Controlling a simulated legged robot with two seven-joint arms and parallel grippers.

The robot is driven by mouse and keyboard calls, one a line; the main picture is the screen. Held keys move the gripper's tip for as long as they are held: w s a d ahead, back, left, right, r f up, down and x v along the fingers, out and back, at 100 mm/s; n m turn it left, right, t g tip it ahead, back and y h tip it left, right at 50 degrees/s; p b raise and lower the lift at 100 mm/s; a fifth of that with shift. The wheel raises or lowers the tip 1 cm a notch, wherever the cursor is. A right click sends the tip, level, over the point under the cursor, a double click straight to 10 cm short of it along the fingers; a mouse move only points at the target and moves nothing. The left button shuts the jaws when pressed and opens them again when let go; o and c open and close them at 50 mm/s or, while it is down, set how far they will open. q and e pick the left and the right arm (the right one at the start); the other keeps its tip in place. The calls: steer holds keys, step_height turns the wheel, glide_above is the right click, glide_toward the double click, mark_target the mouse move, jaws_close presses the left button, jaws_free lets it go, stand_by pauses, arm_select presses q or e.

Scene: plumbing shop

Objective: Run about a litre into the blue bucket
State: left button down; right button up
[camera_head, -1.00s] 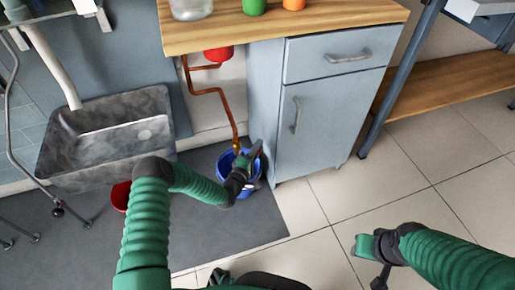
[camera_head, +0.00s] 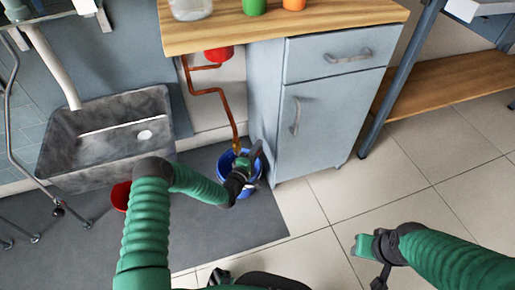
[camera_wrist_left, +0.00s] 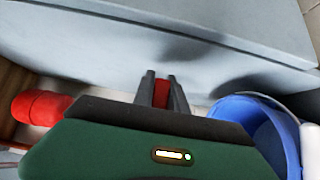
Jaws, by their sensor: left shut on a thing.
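The blue bucket (camera_head: 253,186) stands on the dark mat under the lower end of a copper pipe (camera_head: 224,103). My left gripper (camera_head: 252,153) is over the bucket, beside the pipe's end, and hides part of both. In the left wrist view its fingers (camera_wrist_left: 161,90) are shut on a small red handle (camera_wrist_left: 161,95). The blue bucket (camera_wrist_left: 250,115) also shows there, right of the gripper, partly covered by my wrist. Water in it cannot be made out. My right gripper (camera_head: 367,247) is over the tiles at lower right, away from the bucket; its jaws are unclear.
A grey cabinet (camera_head: 330,120) stands close right of the bucket. A stone-grey sink (camera_head: 60,165) is at left, with a red container (camera_head: 121,196) partly behind my left arm. A wooden counter (camera_head: 330,17) is above. The tiled floor (camera_head: 300,215) at right is clear.

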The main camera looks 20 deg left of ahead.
arm_select(q)
steer(key=f+m+g+p, duration=0.1)
steer(key=p, duration=0.1)
steer(key=f+m+g+y+p, duration=0.1)
steer(key=p, duration=0.1)
steer(key=f+m+g+p, duration=0.1)
steer(key=p, duration=0.1)
steer(key=shift+s+a+f+g, duration=0.3)
steer(key=shift+s+a+f, duration=0.05)
steer(key=shift+s, duration=0.05)
steer(key=c, duration=1.3)
jaws_free()
steer(key=shift+c, duration=0.2)
steer(key=shift+w+r, duration=0.1)
steer(key=p+v, duration=0.9)
steer(key=v, duration=0.7)
steer(key=shift+s+d, duration=0.2)
steer(key=shift+s, duration=0.25)
